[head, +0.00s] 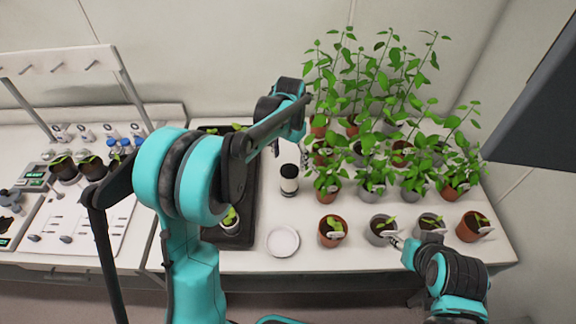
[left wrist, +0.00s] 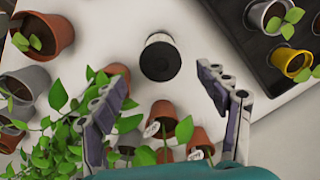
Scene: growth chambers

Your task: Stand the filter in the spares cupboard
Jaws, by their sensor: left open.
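The filter appears to be a white cylinder with black ends (head: 289,172), standing upright on the white bench left of the plants. In the left wrist view it (left wrist: 160,58) shows end-on, ahead of and between the spread fingers. My left gripper (left wrist: 168,84) is open and empty, a little apart from the cylinder. In the head view its fingers are mostly hidden behind the arm. My right gripper (head: 396,242) is low at the right, close to a grey pot; its fingers are too small to judge. I cannot identify the spares cupboard in either view.
Tall potted plants (head: 375,90) crowd the right of the bench, with several small pots in front. A black tray (head: 252,205) with seedlings lies left of the cylinder. A white saucer (head: 283,241) lies at the front edge. A dark panel (head: 540,100) juts in at upper right.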

